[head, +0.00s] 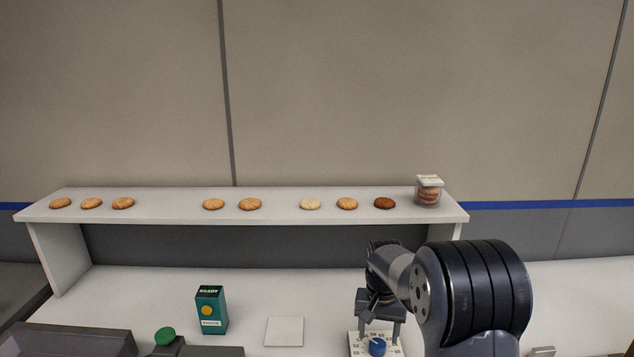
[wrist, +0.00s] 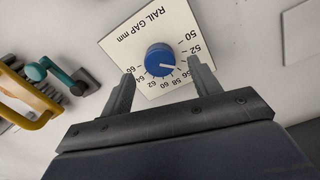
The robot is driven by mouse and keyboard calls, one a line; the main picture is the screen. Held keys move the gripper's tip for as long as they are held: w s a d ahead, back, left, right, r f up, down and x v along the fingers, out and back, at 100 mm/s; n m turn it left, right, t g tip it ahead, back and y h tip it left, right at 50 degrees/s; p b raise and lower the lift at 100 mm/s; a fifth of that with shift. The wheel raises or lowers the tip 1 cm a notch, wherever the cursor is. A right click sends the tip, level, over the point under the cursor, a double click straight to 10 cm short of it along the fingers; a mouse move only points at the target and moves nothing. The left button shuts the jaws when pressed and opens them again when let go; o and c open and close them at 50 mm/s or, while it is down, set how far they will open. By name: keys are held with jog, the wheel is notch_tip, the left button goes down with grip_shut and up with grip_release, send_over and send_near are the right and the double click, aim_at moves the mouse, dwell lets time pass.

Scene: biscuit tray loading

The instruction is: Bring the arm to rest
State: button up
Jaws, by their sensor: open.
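My gripper (head: 382,332) hangs low over the worktop at the lower right of the head view. In the wrist view my gripper (wrist: 161,92) is open, its two fingers apart on either side of a blue knob (wrist: 159,60). I cannot tell whether a finger touches the knob. The knob sits on a white dial plate (wrist: 122,40) marked "RAIL GAP mm", with its white pointer line toward the mid-to-high 50s. The knob also shows in the head view (head: 377,347), below the fingers. My arm (head: 470,290) reaches in from the bottom right.
A white shelf (head: 280,213) holds several biscuits and a clear jar (head: 428,193). A green box (head: 211,309) and a white square (head: 284,331) are on the worktop. The wrist view shows a yellow handle (wrist: 32,106) and a teal lever (wrist: 38,71) at left.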

aim_at(378, 344)
notch_tip(378, 344, down, 4)
jog(key=shift+r, duration=0.25)
jog(key=shift+r, duration=0.1)
